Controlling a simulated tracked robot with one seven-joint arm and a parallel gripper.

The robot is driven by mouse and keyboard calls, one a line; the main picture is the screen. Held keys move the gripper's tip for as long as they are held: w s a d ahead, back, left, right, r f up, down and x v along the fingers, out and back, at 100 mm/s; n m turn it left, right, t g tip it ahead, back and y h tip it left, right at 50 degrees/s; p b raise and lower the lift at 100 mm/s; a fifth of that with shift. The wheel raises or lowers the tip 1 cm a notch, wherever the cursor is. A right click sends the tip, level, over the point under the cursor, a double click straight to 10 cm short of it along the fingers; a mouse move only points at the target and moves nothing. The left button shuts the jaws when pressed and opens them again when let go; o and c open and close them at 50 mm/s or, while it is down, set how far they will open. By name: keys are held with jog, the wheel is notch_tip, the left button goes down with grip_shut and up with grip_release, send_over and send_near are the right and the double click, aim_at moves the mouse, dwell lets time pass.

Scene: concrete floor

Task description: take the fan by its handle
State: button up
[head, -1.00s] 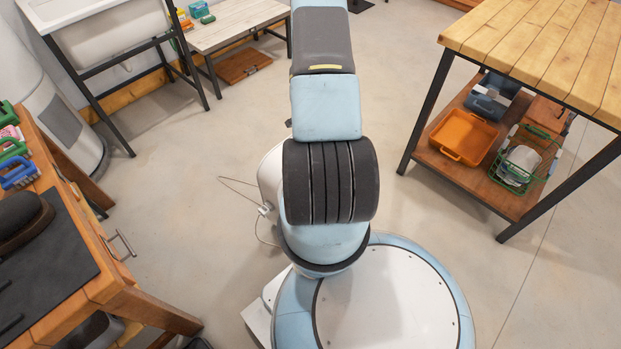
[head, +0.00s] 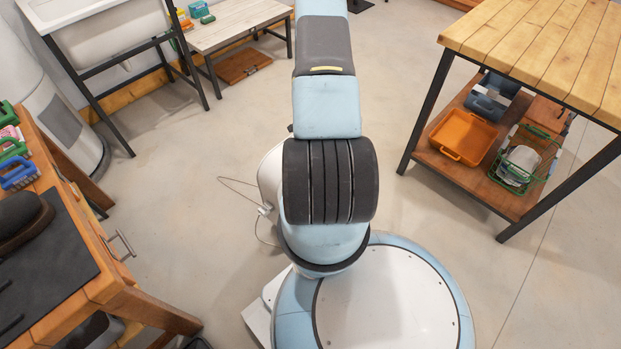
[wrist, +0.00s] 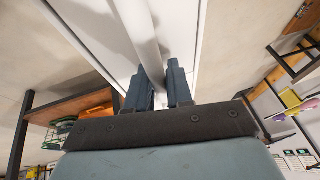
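My gripper (wrist: 157,68) shows in the wrist view as two dark blue fingers, set apart with a gap between them. A pale, long rounded bar (wrist: 143,30) runs from the top of that view down to the gap, beside and between the fingertips. White flat surfaces lie on both sides of the bar. I cannot tell whether the bar is the fan's handle, or whether the fingers touch it. No fan is clearly recognisable in either view. In the head view my arm stretches away to the top edge, and my gripper is out of the picture.
A wooden table (head: 540,40) stands at right, with an orange tray (head: 462,136) and a green wire basket (head: 527,160) on its lower shelf. A workbench (head: 75,240) with brushes is at left. A sink (head: 90,35) and a low bench (head: 235,22) stand behind. Floor between is clear.

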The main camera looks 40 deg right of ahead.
grip_shut()
dwell(1.0)
jog(key=shift+r, duration=0.1)
